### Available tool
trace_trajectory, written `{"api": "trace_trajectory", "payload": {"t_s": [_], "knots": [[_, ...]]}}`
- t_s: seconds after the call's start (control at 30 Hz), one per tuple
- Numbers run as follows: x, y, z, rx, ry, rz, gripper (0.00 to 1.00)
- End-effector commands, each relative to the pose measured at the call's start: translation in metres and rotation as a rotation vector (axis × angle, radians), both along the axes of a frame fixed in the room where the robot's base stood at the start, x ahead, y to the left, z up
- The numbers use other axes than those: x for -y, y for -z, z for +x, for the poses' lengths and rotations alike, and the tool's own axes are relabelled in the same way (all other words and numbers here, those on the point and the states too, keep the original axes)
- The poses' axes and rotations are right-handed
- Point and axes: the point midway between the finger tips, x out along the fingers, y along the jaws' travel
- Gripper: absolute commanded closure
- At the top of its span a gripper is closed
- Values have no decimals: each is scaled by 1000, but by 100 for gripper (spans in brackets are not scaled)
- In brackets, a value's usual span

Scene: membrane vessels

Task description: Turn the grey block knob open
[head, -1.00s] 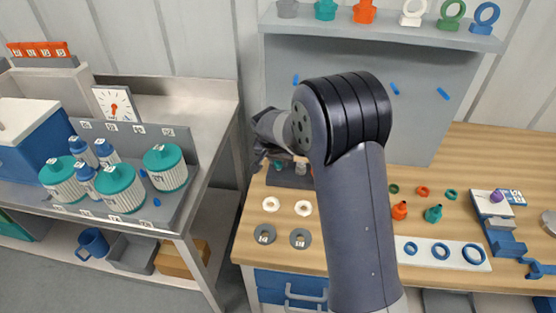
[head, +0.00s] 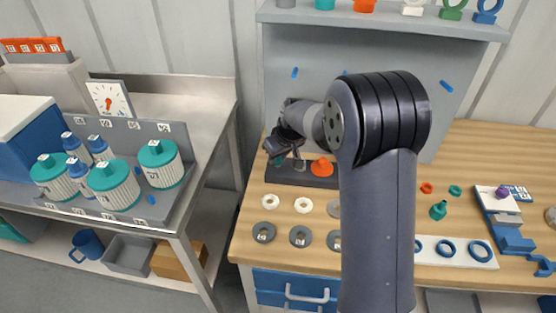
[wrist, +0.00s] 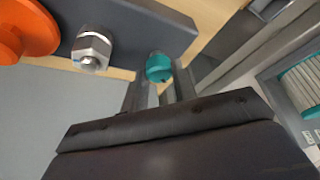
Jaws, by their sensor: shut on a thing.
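The dark grey block (head: 335,183) lies on the wooden bench at the foot of the grey back panel. It carries a small teal knob (wrist: 158,68) at one end, a silver hex fitting (wrist: 92,48) beside it, and an orange cone-shaped part (head: 321,167). The orange part also shows at the left of the wrist view (wrist: 22,30). My gripper (wrist: 162,82) is shut on the teal knob, with a finger on either side of it. In the head view my gripper (head: 278,150) is over the block's left end and partly hides it. How far the knob is turned cannot be told.
White rings (head: 304,205) and grey discs (head: 300,236) lie in front of the block. A steel table (head: 205,110) with teal-capped vessels (head: 115,187) stands at the left. A shelf (head: 385,21) runs above the back panel.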

Motion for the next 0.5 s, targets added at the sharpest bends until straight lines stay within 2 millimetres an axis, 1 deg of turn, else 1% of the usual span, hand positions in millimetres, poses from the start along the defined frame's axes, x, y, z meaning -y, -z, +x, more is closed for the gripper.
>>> {"api": "trace_trajectory", "payload": {"t_s": [0.03,0.1,0.5], "knots": [[1,3,2,3,-41,2,96],[1,4,2,4,-109,2,96],[2,1,3,4,-454,0,96]]}}
